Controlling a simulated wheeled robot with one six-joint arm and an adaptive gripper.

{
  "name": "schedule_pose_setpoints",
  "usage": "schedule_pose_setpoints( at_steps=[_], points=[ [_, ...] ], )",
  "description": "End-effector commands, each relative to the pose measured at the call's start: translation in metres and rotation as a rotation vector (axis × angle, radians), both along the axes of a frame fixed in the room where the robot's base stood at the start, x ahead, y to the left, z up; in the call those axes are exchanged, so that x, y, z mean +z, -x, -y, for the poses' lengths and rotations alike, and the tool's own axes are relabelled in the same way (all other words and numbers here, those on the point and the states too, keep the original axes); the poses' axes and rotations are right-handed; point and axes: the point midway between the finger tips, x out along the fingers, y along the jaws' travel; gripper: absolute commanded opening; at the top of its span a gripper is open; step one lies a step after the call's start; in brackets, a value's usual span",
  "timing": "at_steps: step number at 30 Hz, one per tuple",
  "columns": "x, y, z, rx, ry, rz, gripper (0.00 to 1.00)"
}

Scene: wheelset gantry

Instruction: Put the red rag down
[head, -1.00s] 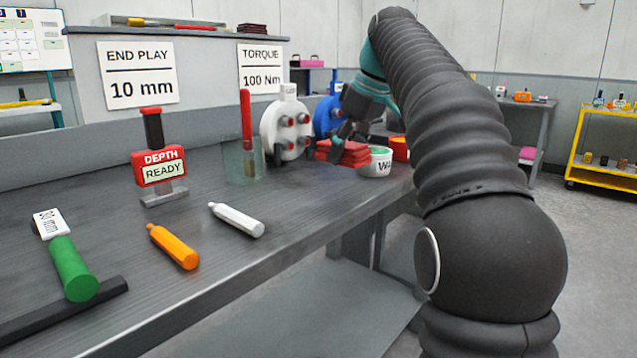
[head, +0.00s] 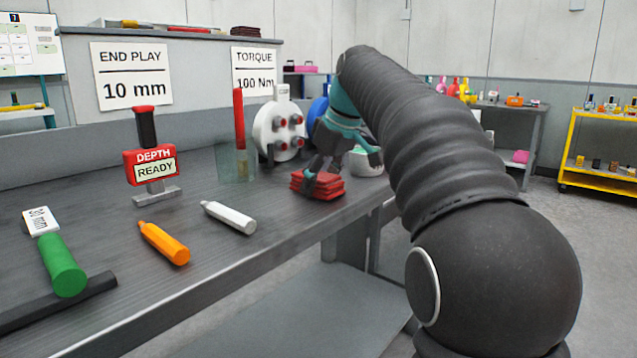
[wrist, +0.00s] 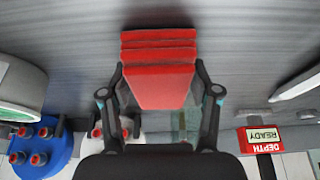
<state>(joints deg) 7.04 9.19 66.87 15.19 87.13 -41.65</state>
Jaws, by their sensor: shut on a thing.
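The red rag (head: 318,186), a folded stack of layers, is near the front edge of the grey workbench (head: 200,285). My gripper (head: 322,170) comes down on it from above. In the wrist view the rag (wrist: 160,85) sits between the two fingers, one along each side, and my gripper (wrist: 159,70) is shut on it. I cannot tell whether the underside of the rag touches the bench.
A white container (head: 368,162) stands just behind the gripper. A white round fixture with red knobs (head: 280,128) and a clear beaker (head: 236,163) stand behind left. A white bottle-shaped piece (head: 229,217) and an orange one (head: 164,243) lie left. Bench between is clear.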

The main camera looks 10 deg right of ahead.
Motion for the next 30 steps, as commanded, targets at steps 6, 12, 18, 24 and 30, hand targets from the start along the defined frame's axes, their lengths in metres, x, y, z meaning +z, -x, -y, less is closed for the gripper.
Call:
schedule_pose_setpoints(
  at_steps=[6, 12, 18, 24, 30],
  points=[
    [-0.002, 0.000, 0.000, 0.000, 0.000, 0.000, 0.76],
    [-0.002, 0.000, 0.000, 0.000, 0.000, 0.000, 0.87],
    [0.000, 0.000, 0.000, 0.000, 0.000, 0.000, 0.87],
    [0.020, 0.005, 0.005, -0.002, 0.000, 0.002, 0.87],
    [0.059, 0.018, 0.014, -0.003, 0.000, 0.003, 0.87]
  ],
)
